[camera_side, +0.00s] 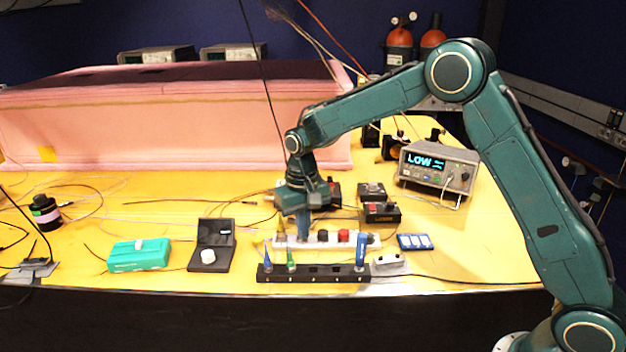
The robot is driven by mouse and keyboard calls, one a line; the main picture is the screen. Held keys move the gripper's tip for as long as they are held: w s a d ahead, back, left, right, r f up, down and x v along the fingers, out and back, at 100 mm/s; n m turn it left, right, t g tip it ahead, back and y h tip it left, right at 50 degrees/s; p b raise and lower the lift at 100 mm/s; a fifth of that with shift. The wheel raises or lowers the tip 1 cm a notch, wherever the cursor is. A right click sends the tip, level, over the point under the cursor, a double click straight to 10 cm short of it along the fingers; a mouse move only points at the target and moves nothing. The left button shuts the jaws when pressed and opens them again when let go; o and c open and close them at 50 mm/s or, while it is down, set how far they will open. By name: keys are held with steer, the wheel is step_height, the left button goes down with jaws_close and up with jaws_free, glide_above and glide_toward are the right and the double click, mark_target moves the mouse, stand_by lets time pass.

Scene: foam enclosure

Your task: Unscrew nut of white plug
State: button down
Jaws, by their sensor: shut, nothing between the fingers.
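My gripper (303,230) points down over the left part of a white strip (331,240) that carries a red knob (344,235) and a dark knob (323,236). Its fingers are shut and empty; whether they touch the strip cannot be told. A white round piece (208,256) sits on the base of a black stand (222,268) to the left of the strip. Neither the white plug nor its nut can be made out for certain at this size. The gripper hides part of the strip's left side.
A black rack (312,273) with blue and green upright tools stands in front of the strip. A teal box (139,255) lies at left, and a blue case (415,241) at right. A "LOW" display unit (437,167) stands behind. Cables cross the yellow table (480,245).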

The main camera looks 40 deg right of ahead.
steer(key=shift+d, duration=0.7)
steer(key=shift+s, duration=0.2)
stand_by(0.5)
steer(key=shift+s, duration=0.25)
steer(key=shift+r, duration=0.2)
steer(key=shift+r, duration=2.85)
steer(key=shift+w+a+r, duration=0.15)
steer(key=shift+a+r, duration=0.3)
steer(key=shift+a, duration=0.2)
